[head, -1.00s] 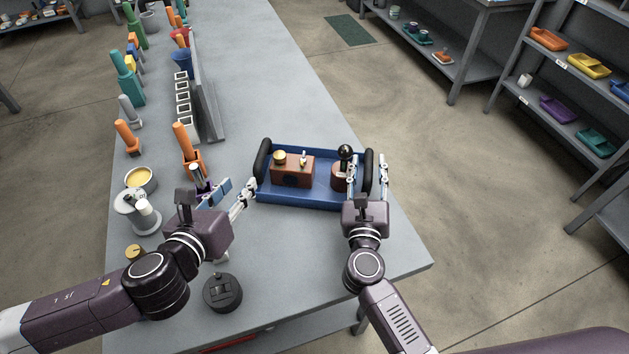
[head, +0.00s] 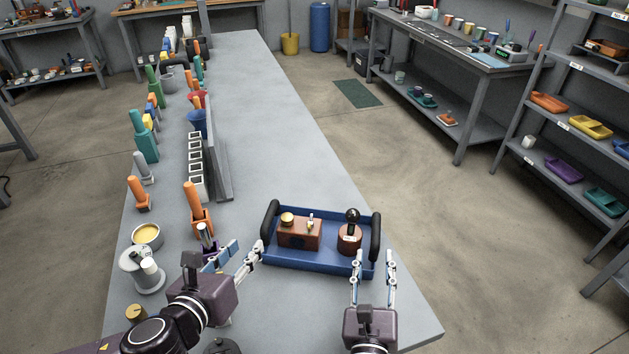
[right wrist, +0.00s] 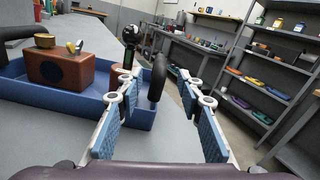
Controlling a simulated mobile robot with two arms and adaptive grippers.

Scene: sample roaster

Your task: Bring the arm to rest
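My right gripper (head: 374,257) is open and empty at the near right corner of a blue tray (head: 318,262). Its spread blue-padded fingers (right wrist: 162,100) show in the right wrist view, with nothing between the pads. My left gripper (head: 245,252) is beside the tray's left end, short of its black handle (head: 269,221); its fingers look apart and hold nothing that I can see. The tray rests on the grey bench and carries a wooden box with a brass knob (head: 299,232) and a round wooden piece with a black ball (head: 350,238). The tray's right handle (head: 375,237) is free.
At the left stand a tin of yellow contents (head: 148,236), a white-grey device (head: 144,272) and several orange and green-handled tools. A grey upright panel (head: 218,155) runs along the bench. The bench beyond the tray is clear. Shelves (head: 570,130) stand across the floor at right.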

